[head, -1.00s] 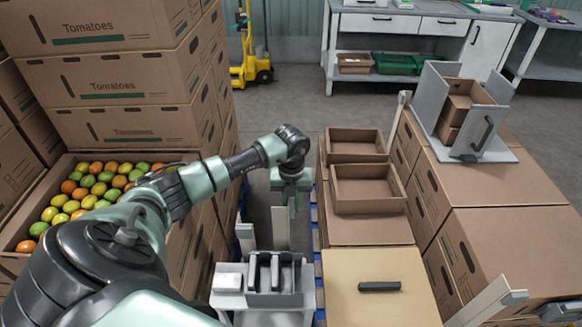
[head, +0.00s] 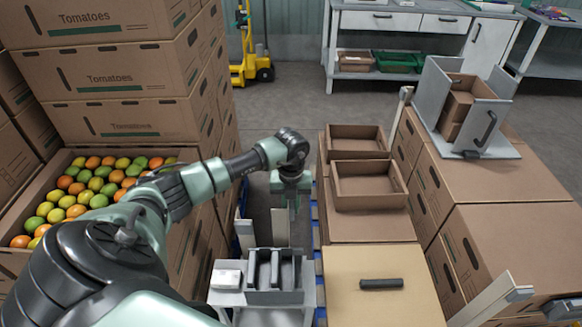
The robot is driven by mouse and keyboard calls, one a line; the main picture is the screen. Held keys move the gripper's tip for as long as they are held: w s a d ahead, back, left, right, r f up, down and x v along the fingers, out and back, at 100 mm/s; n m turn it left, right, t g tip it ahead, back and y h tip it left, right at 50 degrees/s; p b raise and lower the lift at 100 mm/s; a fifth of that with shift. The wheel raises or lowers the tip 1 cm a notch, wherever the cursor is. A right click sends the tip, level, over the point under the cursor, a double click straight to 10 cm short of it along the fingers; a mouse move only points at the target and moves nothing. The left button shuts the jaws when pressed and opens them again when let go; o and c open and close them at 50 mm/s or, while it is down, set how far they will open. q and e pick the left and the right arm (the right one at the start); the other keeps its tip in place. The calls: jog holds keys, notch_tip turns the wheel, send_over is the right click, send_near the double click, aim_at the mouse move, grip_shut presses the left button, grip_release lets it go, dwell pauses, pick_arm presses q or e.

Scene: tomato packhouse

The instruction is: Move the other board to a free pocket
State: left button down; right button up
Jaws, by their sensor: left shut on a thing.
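My left gripper (head: 291,204) points down in the middle of the head view. It is shut on a thin grey upright plate (head: 281,230), which looks like the board. Its fingertips are small and partly hidden, so the exact grip is hard to see. The plate shows just beyond a dark grey rack (head: 272,297) with upright dividers and narrow pockets. I cannot tell how much gap lies between the plate and the rack. Which pockets hold a board is unclear at this size. My right gripper is not in view.
A white block (head: 228,274) sits left of the rack. Right of it are a carton with a black handle (head: 381,284) and open cardboard trays (head: 370,202). Stacked tomato cartons (head: 125,88) and a full fruit box (head: 50,195) stand left. A grey fixture (head: 485,150) tops cartons at right.

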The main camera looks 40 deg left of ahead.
pick_arm(q)
jog(key=shift+f, duration=0.45)
jog(key=shift+f+b, duration=0.1)
jog(key=shift+b, duration=0.2)
jog(key=shift+f+b, duration=1.25)
jog(key=shift+f, duration=0.5)
jog(key=c, duration=1.2)
grip_release()
jog(key=shift+c, duration=0.2)
